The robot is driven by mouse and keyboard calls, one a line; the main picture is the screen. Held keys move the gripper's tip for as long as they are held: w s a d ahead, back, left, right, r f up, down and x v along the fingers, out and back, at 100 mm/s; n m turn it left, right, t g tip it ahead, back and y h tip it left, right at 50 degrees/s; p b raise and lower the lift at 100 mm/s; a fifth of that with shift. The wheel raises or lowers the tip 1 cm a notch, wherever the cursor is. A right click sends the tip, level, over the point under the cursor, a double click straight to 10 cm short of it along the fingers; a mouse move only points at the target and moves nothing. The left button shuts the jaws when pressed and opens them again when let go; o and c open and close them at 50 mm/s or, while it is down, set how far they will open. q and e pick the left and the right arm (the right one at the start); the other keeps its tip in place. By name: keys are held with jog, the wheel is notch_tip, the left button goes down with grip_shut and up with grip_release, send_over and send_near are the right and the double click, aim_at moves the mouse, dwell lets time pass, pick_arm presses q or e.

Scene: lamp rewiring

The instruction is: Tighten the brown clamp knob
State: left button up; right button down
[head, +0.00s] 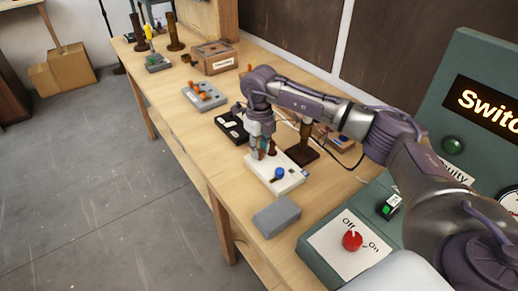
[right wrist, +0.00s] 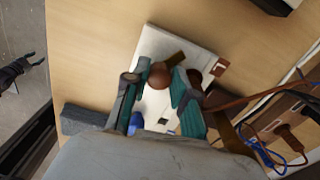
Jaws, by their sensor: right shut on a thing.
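The white clamp block (head: 262,180) lies on the workbench with a blue knob (head: 278,173) on its near part. The block also shows in the right wrist view (right wrist: 197,52). My right gripper (head: 264,152) points down over the block's far part. In the right wrist view its two teal fingers stand on either side of the round brown clamp knob (right wrist: 160,76) and are closed on it. The fingers partly hide the knob and the block. A dark gripper-like shape (right wrist: 20,72), seemingly my left gripper, shows small at the left edge of the right wrist view, away from the block.
A grey block (head: 277,216) lies at the bench's near edge. A green switch panel (head: 352,240) with a red knob stands to the right. A dark brown stand (head: 303,140) and wires are just right of the clamp block. A black tray (head: 230,125) lies behind it.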

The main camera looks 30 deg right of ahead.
aim_at(260, 150)
jog(key=m, duration=0.5)
jog(key=shift+d+m, duration=0.1)
jog(key=shift+m, duration=0.2)
jog(key=m, duration=0.5)
jog(key=shift+m, duration=0.3)
jog(key=shift+s+f, duration=0.1)
jog(key=c, duration=0.9)
grip_release()
jog(key=shift+c, duration=0.2)
notch_tip(260, 150, up, 12)
